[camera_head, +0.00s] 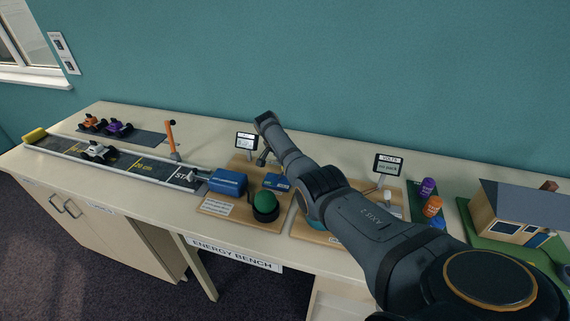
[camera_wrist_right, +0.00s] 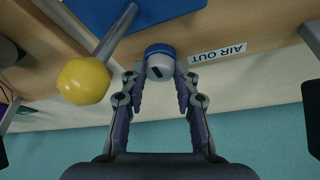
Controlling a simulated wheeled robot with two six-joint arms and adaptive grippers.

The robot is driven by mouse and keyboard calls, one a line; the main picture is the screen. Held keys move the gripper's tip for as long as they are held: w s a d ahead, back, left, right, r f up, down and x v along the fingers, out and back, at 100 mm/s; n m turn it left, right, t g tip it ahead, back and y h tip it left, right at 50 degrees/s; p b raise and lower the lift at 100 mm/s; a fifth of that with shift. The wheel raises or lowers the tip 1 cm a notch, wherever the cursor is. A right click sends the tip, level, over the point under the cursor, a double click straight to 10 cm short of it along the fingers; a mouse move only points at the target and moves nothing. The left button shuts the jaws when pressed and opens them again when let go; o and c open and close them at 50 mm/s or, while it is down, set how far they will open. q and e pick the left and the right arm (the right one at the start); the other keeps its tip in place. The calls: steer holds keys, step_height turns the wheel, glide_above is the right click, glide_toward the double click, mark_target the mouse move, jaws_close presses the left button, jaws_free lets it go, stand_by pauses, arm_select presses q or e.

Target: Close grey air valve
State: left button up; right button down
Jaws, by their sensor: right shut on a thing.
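The grey air valve (camera_wrist_right: 160,70) shows in the right wrist view as a round pale-grey knob with a dark slot and a blue collar. My right gripper (camera_wrist_right: 158,82) has a finger on each side of it and is shut on it. An "AIR OUT" label (camera_wrist_right: 217,53) lies just right of the knob. In the head view my right arm reaches in from the lower right over the bench, and the valve cannot be made out there. My left gripper is in neither view.
A yellow ball (camera_wrist_right: 83,81) on a grey rod stands close left of the gripper. A blue box (camera_head: 228,182) and green dome (camera_head: 265,204) sit on a wooden board. A small screen (camera_head: 246,141), car track (camera_head: 130,163) and model house (camera_head: 515,212) share the bench.

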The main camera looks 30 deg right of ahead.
steer(key=shift+f, duration=0.1)
steer(key=c, duration=1)
jaws_free()
steer(key=v, duration=1.2)
steer(key=shift+d, duration=0.1)
